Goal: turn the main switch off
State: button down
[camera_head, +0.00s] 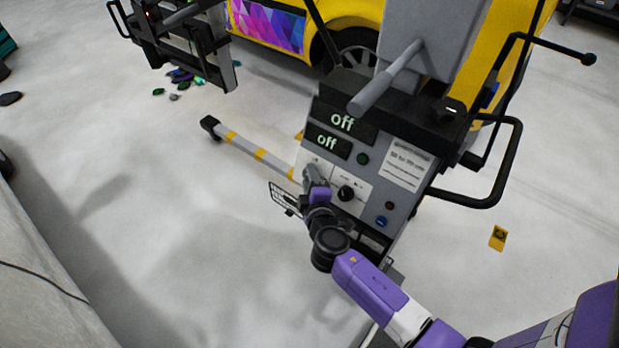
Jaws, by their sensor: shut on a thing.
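A grey machine (395,150) on a wheeled stand has a control panel facing me. Two dark displays on it both read "off": the upper display (342,122) and the lower display (327,141). A black rotary knob (346,193) sits on a white plate on the panel. My gripper (311,174) is at the left part of the panel, left of the knob. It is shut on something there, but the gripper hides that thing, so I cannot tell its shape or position. A blue button (381,221) is at the panel's lower right.
A black bar handle (497,190) sticks out on the machine's right. A striped leg (245,146) reaches left along the floor. A yellow vehicle (345,20) stands behind. Open pale floor (180,240) lies to the left, with small coloured scraps (180,78) farther back.

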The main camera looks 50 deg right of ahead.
jog(key=c, duration=0.9)
grip_release()
jog(key=shift+d, duration=0.1)
jog(key=shift+b+v, duration=0.55)
jog(key=shift+v, duration=3.35)
jog(key=shift+w, duration=0.1)
